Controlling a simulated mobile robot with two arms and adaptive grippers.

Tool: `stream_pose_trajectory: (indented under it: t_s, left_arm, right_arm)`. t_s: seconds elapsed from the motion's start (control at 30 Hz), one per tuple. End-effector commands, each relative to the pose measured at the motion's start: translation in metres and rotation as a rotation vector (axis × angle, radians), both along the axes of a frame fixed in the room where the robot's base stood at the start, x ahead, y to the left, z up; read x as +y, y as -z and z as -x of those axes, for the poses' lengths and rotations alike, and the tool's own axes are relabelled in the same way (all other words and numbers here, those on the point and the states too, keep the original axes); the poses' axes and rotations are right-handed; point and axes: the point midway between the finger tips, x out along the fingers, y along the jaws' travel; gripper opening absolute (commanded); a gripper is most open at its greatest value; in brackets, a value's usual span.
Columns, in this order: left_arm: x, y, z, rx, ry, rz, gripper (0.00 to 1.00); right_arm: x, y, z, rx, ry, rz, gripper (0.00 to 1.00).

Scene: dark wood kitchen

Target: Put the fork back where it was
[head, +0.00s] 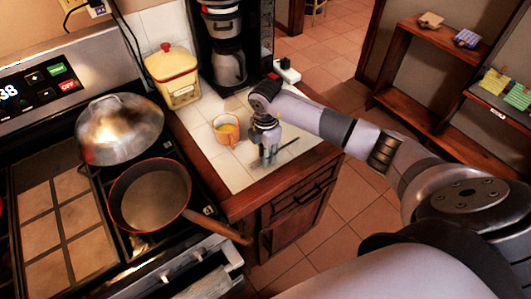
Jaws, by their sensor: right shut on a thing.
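My right gripper (267,150) reaches in from the right and points down at the white tiled counter (240,180), low over it or at its surface. It is shut on a thin dark piece, the fork (289,145), whose one end sticks out to the right of the fingers. The rest of the fork is hidden by the fingers, and its tines cannot be made out. I cannot tell whether the fork touches the tiles. My left gripper is not in view.
An orange cup (226,130) stands just left of the gripper. A pan (150,196) and a metal dome lid (120,130) are on the stove. The counter's front corner is clear.

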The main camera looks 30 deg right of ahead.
Motion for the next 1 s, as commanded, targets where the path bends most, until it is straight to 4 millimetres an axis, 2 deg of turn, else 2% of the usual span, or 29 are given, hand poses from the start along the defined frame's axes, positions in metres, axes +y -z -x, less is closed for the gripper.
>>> stream_pose_trajectory:
  t_s: [0.27,0.3,0.63,1.0]
  left_arm:
    - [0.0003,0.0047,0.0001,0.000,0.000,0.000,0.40]
    - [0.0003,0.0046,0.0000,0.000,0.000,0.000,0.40]
    - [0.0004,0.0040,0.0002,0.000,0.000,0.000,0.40]
    - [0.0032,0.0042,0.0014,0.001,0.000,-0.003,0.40]
  right_arm:
    - [0.0002,0.0066,0.0001,0.000,0.000,0.000,0.00]
    - [0.0002,0.0066,0.0001,0.000,0.000,0.000,0.21]
    - [0.0002,0.0062,0.0003,0.001,0.000,0.000,0.43]
    - [0.0001,0.0022,-0.0004,-0.001,0.000,0.000,0.44]
